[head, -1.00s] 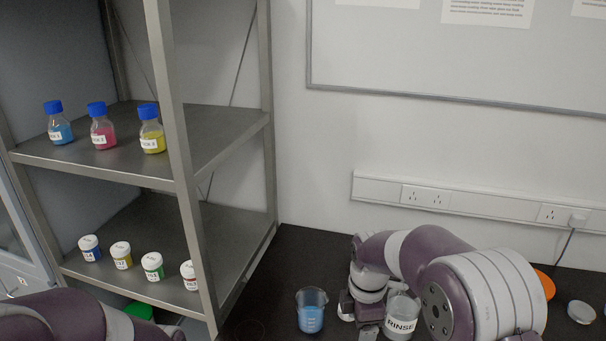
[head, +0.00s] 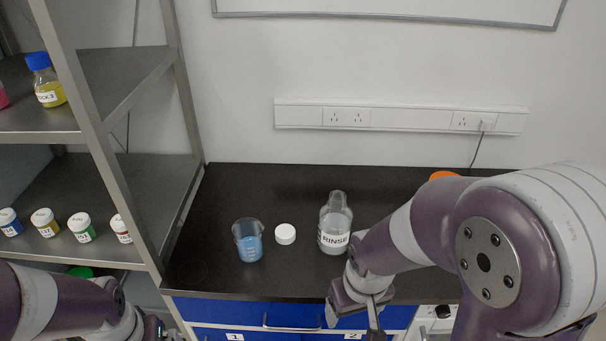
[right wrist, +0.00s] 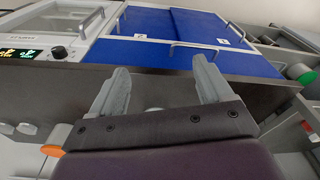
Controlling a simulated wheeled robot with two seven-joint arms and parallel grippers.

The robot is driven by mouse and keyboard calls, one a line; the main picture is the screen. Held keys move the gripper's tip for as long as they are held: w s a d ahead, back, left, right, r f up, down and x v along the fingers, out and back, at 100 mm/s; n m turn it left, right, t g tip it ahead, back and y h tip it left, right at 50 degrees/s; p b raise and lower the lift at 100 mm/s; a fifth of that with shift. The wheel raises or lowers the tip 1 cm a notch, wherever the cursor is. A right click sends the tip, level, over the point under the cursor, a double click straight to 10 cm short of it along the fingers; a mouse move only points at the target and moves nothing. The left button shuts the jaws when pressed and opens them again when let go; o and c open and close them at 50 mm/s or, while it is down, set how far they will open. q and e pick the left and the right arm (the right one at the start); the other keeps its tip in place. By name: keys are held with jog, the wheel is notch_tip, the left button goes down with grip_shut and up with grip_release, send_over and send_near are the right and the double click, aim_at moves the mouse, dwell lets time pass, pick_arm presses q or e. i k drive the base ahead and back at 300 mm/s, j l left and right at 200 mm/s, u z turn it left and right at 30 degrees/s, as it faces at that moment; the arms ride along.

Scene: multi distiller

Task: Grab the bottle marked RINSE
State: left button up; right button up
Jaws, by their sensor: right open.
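The RINSE bottle (head: 335,232) is clear with a narrowed top and a white label with black letters. It stands upright on the black bench in the head view. My right gripper (head: 353,322) is open and empty, in front of the bottle near the bench's front edge and apart from it. In the right wrist view the two fingers (right wrist: 158,88) are spread with nothing clearly between them. My left arm enters at the lower left of the head view, and its fingers cannot be made out.
A beaker of blue liquid (head: 249,246) and a white lid (head: 285,234) stand left of the bottle. A metal shelf (head: 125,70) with bottles and jars is at the left. An orange object (head: 443,175) is partly behind my right arm. Blue drawers (head: 205,310) are below the bench.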

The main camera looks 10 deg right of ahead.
aim_at(335, 217)
jog(key=i+j+z, duration=0.15)
jog(key=j, duration=0.15)
jog(key=i+j+z, duration=0.2)
jog(key=j+z, duration=0.15)
jog(key=j, duration=0.3)
jog(key=i+j+z, duration=0.2)
jog(key=j, duration=0.15)
